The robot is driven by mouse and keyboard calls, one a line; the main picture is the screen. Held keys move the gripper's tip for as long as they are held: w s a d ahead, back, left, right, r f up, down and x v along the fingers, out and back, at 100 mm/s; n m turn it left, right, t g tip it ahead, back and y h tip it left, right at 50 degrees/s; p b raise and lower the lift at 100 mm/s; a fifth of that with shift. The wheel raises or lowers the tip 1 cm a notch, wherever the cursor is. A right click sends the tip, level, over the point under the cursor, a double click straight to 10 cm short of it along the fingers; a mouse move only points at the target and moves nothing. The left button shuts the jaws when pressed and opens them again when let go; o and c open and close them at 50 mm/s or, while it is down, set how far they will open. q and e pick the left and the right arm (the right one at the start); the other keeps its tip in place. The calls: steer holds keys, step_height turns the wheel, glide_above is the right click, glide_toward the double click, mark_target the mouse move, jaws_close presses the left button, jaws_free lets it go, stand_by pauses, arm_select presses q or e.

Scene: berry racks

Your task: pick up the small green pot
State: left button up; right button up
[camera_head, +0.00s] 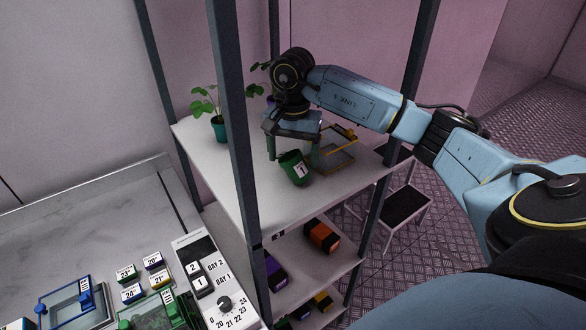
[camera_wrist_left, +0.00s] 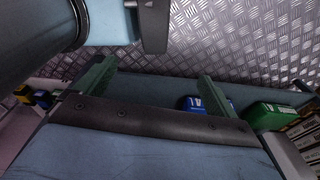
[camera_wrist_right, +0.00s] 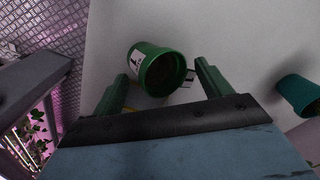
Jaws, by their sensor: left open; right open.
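The small green pot (camera_head: 293,167) is on the upper white shelf, tilted, with a white label on its side. It also shows in the right wrist view (camera_wrist_right: 150,52), its dark mouth facing the camera. My right gripper (camera_head: 293,151) is open over the shelf, with a finger to either side of the pot. In the right wrist view the pot is between and just beyond the fingertips (camera_wrist_right: 163,72); I see no grip on it. My left gripper (camera_wrist_left: 155,82) is open and empty, and is seen only in its own wrist view.
A teal pot with a plant (camera_head: 219,128) stands at the shelf's back left. A yellow-edged frame (camera_head: 335,158) lies right of the green pot. Dark rack posts (camera_head: 236,130) flank the shelf. Orange (camera_head: 321,235) and purple boxes are below. A counter (camera_head: 90,220) stands left.

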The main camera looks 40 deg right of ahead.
steer(key=shift+f, duration=1.5)
steer(key=c, duration=1.1)
steer(key=shift+o, duration=0.2)
steer(key=shift+r, duration=0.15)
